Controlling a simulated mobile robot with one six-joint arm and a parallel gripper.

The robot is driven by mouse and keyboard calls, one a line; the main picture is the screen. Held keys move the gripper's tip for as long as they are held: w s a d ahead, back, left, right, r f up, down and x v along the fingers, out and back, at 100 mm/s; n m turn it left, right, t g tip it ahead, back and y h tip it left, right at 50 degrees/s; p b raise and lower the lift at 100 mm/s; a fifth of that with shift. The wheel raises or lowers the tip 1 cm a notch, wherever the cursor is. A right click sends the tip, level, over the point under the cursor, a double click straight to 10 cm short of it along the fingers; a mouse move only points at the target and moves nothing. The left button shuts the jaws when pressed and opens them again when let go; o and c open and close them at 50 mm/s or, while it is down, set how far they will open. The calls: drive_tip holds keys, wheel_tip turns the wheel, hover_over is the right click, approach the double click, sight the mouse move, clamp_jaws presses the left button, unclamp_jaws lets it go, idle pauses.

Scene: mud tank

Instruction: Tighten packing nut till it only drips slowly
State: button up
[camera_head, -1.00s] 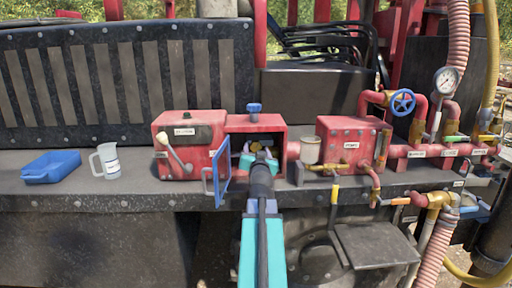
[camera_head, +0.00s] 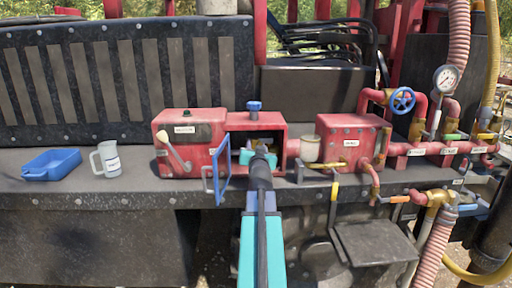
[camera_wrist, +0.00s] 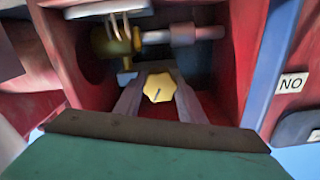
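The packing nut (camera_wrist: 159,87) is a yellow, lobed nut with a dark mark on its face, inside the open red box. My gripper (camera_wrist: 159,98) reaches into the box, its two grey fingers lying on either side of the nut. The fingers stand close to the nut's edges, but whether they touch it cannot be told. In the head view my gripper (camera_head: 259,155) is inside the open box (camera_head: 288,130) and hides the nut. A brass fitting (camera_wrist: 112,42) with a metal rod sits behind and left of the nut. No drips can be made out.
The blue door (camera_head: 221,175) stands open at the box's left, close to my arm. Red pipes with a gauge (camera_head: 445,78) and blue handwheel (camera_head: 402,100) are at right.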

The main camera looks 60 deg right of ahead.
drive_tip(key=shift+m, duration=0.4)
drive_tip(key=m+p, duration=0.1)
drive_tip(key=m, duration=0.2)
drive_tip(key=shift+m+p, duration=0.75)
drive_tip(key=shift+m, duration=1.15)
drive_tip(key=o, duration=1)
drive_tip(key=shift+o, duration=0.2)
drive_tip(key=shift+a, duration=0.15)
